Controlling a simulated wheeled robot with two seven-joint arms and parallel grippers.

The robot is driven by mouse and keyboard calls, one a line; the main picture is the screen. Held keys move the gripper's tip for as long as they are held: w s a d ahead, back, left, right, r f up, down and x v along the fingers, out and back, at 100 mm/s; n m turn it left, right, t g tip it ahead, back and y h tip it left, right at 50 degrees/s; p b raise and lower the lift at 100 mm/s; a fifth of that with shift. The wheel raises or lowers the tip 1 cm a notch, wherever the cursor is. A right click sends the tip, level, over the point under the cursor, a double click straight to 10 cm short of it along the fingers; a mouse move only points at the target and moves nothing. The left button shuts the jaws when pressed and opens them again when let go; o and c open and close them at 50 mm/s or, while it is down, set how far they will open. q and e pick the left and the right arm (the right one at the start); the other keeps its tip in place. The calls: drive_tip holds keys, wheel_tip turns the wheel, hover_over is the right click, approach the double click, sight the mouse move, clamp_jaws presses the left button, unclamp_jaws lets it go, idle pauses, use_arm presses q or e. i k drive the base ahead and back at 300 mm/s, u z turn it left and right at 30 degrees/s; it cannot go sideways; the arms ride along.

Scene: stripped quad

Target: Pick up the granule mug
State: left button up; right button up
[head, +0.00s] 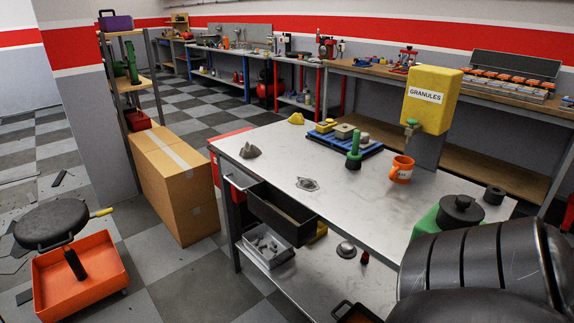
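The granule mug is an orange mug (401,169) standing upright on the metal workbench (290,160), toward its right side. Its handle points to the left. It stands just in front of the yellow dispenser marked GRANULES (432,98), below and slightly left of its tap (411,127). I cannot see inside the mug. Neither of my grippers is in the head view.
A green-handled tool (354,150) and a blue tray with blocks (343,138) sit left of the mug. A large dark ribbed thing (490,265) fills the lower right. The bench front centre is fairly clear.

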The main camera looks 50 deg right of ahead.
sight(401, 171)
drive_tip(key=u, duration=1)
drive_tip(key=k, duration=0.9)
drive_tip(key=z, duration=1.75)
